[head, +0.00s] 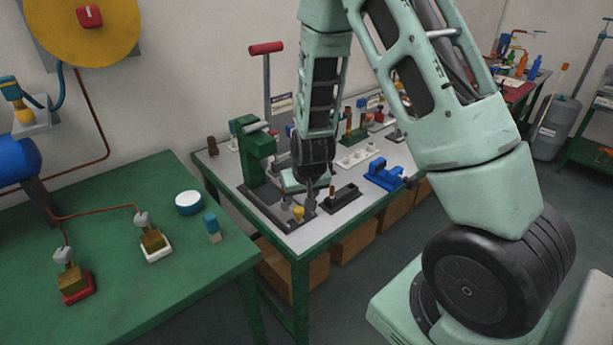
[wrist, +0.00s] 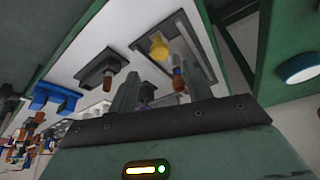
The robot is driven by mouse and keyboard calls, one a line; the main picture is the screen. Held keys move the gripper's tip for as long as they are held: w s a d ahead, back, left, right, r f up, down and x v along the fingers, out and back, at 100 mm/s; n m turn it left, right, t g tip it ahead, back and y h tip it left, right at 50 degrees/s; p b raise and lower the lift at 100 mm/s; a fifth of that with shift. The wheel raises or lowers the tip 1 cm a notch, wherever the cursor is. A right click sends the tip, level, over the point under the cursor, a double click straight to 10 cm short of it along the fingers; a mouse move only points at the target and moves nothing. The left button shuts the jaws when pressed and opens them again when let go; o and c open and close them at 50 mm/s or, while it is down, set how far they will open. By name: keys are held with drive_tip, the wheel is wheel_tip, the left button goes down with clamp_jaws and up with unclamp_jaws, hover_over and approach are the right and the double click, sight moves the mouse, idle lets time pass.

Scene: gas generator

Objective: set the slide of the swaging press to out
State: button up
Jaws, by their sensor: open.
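The swaging press is most likely the green upright frame (head: 255,150) with the red T-handle (head: 266,47), on the near left of the grey-topped bench. A dark base with a yellow knob (head: 299,213) lies in front of it; I take the knob to belong to the slide, though I cannot be sure. The yellow knob also shows in the wrist view (wrist: 159,46). My gripper (head: 310,195) is low over the bench beside the knob, pointing down. In the wrist view its fingers (wrist: 160,85) are apart, with a small brown-tipped piece (wrist: 180,83) showing between them; contact cannot be told.
A dark block fixture (head: 343,197) and a blue vise (head: 384,174) stand to the right of my gripper. A green table (head: 185,290) at left holds a round blue-and-white dish (head: 189,202) and small fittings. Several small items crowd the bench's back.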

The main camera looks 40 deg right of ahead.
drive_tip(key=p+v, duration=0.1)
drive_tip(key=v, duration=0.9)
drive_tip(key=shift+s+r, duration=0.15)
drive_tip(key=shift+r, duration=0.2)
